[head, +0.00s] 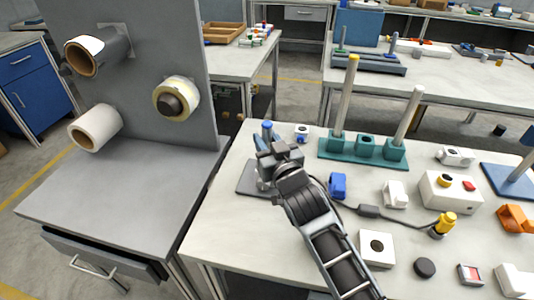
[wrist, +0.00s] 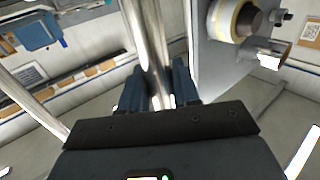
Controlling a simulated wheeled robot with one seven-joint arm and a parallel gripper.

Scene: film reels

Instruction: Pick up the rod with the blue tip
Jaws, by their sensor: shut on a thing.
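My gripper (head: 268,150) is over the left part of the white table. In the wrist view its blue fingers (wrist: 157,88) are shut on a shiny metal rod (wrist: 147,35) that runs up the picture between them. In the head view a blue tip (head: 267,125) shows just above the gripper; most of the rod is hidden behind the gripper. A grey base plate (head: 249,178) lies below the gripper; I cannot tell whether the rod touches it.
A green rack (head: 343,152) to the right holds a yellow-tipped rod (head: 345,92) and a leaning pale-tipped rod (head: 407,117); its middle socket looks empty. A grey panel with rolls (head: 177,98) stands left. A blue block (head: 338,185) and a cable lie near my arm.

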